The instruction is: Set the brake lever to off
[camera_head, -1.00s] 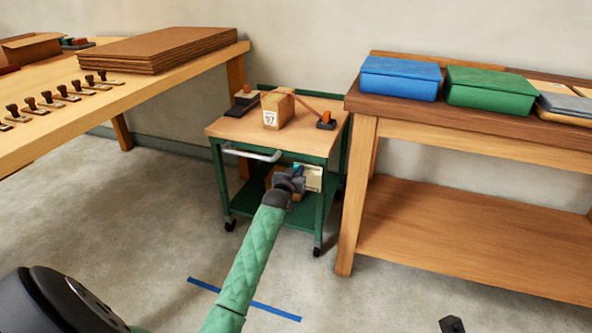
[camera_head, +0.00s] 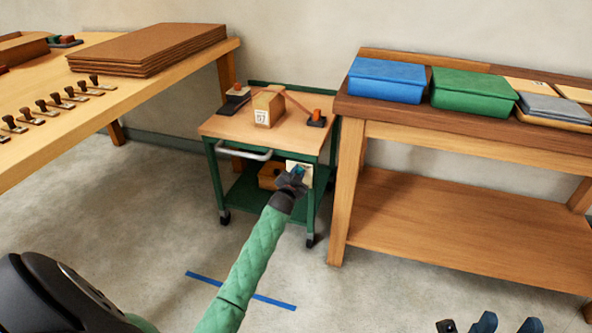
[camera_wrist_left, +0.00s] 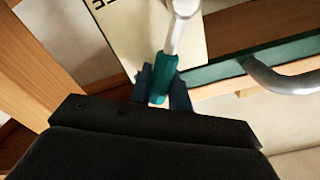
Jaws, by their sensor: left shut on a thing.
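The brake lever has a pale metal shaft and a teal grip (camera_wrist_left: 163,80). It is mounted at a cream plate (camera_head: 306,172) on the front right of the green cart (camera_head: 211,180). My left gripper (camera_head: 293,177) reaches the plate; in the left wrist view its dark fingers (camera_wrist_left: 163,88) are shut around the teal grip. Dark print on the plate is cut off at the top, so I cannot read the lever's setting. My right gripper (camera_head: 507,323) shows only blue fingertips at the bottom edge, spread apart with nothing visible between them.
The cart has a grey handle bar (camera_head: 245,154) and carries a box (camera_head: 268,106) on top. A wooden bench (camera_head: 345,190) with blue and green bins stands close on its right. A table (camera_head: 150,75) is at left. Open floor with a blue tape line (camera_head: 240,290) lies in front.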

